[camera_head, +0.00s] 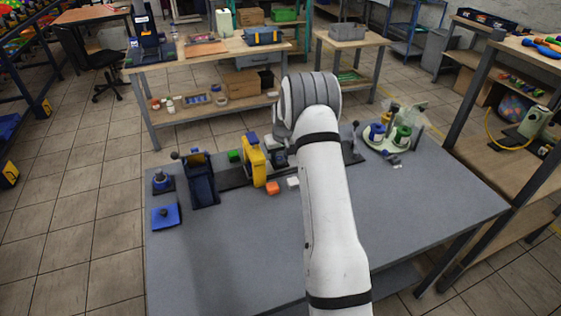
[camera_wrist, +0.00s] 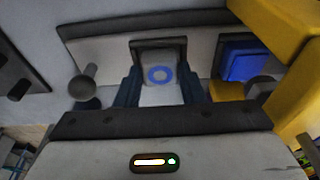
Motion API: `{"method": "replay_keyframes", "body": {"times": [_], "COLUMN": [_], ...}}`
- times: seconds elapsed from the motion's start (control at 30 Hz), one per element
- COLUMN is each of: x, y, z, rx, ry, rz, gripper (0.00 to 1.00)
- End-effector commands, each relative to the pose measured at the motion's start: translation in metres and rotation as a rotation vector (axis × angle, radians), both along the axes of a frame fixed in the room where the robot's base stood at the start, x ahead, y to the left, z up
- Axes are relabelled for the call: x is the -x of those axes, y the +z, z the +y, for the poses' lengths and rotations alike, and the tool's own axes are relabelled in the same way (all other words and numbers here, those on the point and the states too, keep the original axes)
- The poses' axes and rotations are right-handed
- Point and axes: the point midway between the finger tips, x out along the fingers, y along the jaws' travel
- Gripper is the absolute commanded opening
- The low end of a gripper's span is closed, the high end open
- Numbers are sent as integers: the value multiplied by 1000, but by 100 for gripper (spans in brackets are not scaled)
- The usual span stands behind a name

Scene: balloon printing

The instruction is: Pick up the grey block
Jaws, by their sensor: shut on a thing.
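In the wrist view, a light grey block (camera_wrist: 160,94) with a blue ring on its face sits between the dark fingers of my gripper (camera_wrist: 158,74). My gripper is shut on it. A grey strip of the fixture lies behind the block. I cannot tell whether the block touches the surface below. In the head view, my white arm reaches over the grey table and hides my gripper and the held block.
A yellow press (camera_head: 255,160) stands left of my arm; its yellow frame (camera_wrist: 288,75) is close on the right in the wrist view, near a blue block (camera_wrist: 242,62). Orange (camera_head: 272,188) and white (camera_head: 292,183) blocks lie in front. The grey table's (camera_head: 230,255) front is clear.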

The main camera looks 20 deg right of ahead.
Motion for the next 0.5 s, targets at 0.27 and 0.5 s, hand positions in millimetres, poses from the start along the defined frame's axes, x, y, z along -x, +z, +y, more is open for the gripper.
{"method": "replay_keyframes", "body": {"times": [0.27, 0.5], "x": [0, 0], "y": [3, 8], "z": [0, 0], "rx": [0, 0], "ry": [0, 0], "rz": [0, -1], "gripper": [19, 19]}}
